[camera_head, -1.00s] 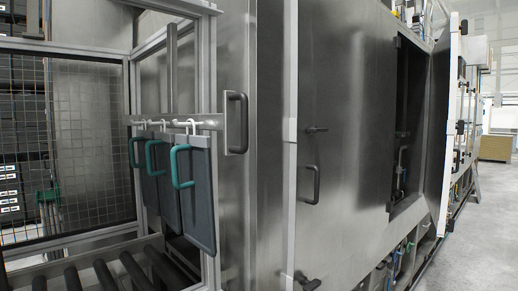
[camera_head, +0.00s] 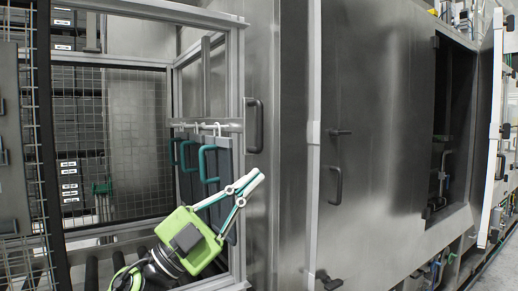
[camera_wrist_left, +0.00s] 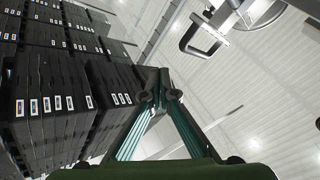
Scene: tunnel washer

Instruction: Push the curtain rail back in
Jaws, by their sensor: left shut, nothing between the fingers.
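The curtain rail (camera_head: 233,128) is a flat metal bar running across the open frame, with a dark upright pull handle (camera_head: 255,125) at its right end, to the right of the frame post. Several grey curtain panels (camera_head: 196,182) with teal handles hang from it on white hooks. My left gripper (camera_head: 254,181), green with pale fingers, is shut and empty, below the pull handle and apart from it. It partly hides the panels. In the left wrist view its dark fingertips (camera_wrist_left: 157,88) are together, and a metal bracket with a handle (camera_wrist_left: 203,36) shows above them. My right gripper is not in view.
A mesh guard (camera_head: 130,130) and dark rollers (camera_head: 91,272) lie at the left. Steel machine walls (camera_head: 368,150) with door handles fill the right. Stacked black crates (camera_wrist_left: 50,95) and the ceiling fill the left wrist view.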

